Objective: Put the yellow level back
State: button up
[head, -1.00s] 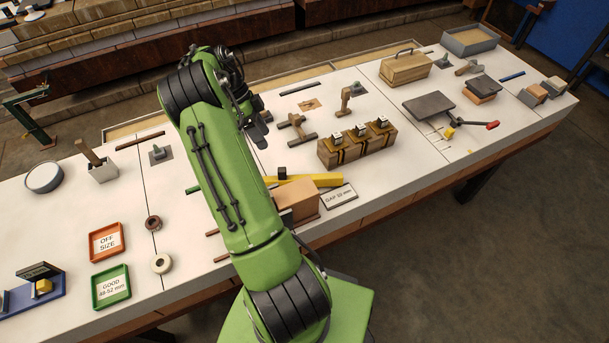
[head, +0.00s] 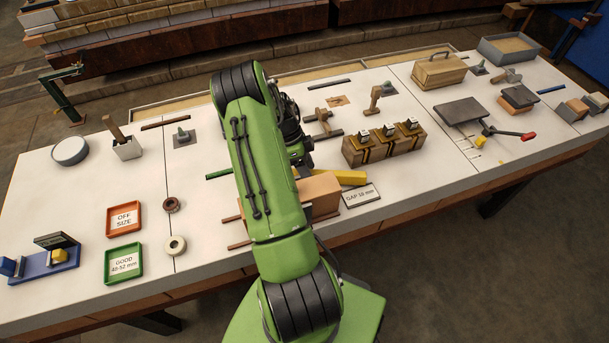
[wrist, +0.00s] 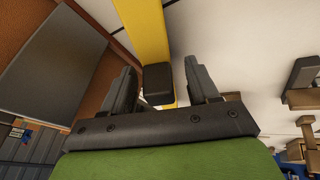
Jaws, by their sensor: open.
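The yellow level (head: 347,177) lies on the bench beside a brown block (head: 320,192); my arm hides its left part in the head view. In the wrist view the yellow level (wrist: 143,28) runs up the picture, with a black block-shaped grip (wrist: 158,82) on it. My gripper (wrist: 160,80) is open, with one finger on each side of the black grip. Space shows between the fingers and the grip. In the head view my gripper (head: 305,158) is mostly hidden by the arm.
A card reading GAP with a number (head: 361,196) stands right of the brown block. A wooden block with several metal-topped pieces (head: 383,148) is behind the level. Red and green trays (head: 124,218) (head: 124,264) are to the left. The bench is clear between the trays and the back left items.

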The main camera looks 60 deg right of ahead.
jog(key=shift+c, duration=0.4)
grip_shut()
jog(key=shift+r, duration=0.15)
